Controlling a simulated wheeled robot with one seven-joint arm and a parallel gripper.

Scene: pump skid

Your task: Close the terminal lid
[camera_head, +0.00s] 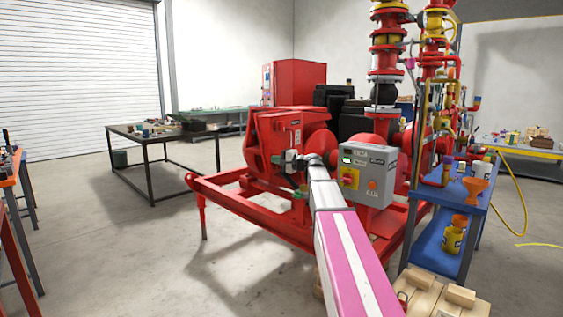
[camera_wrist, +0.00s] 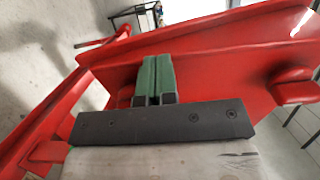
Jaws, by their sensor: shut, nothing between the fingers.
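A red motor housing (camera_head: 270,140) sits on the skid, with a dark label on its upper face. I cannot tell for certain which red panel is the terminal lid or how far it stands open. My gripper (camera_head: 300,192) is at the end of my arm, low in front of the housing, and partly hidden by the arm. In the wrist view its green fingers (camera_wrist: 158,62) are together and empty. They point toward a broad red metal surface (camera_wrist: 215,60); I cannot tell whether they touch it.
A grey control box (camera_head: 368,175) stands just right of my arm. The red skid frame (camera_head: 225,195) spans below. A blue cart (camera_head: 440,235) with cans and a funnel is at the right. A black table (camera_head: 150,137) stands at the left, with clear floor before it.

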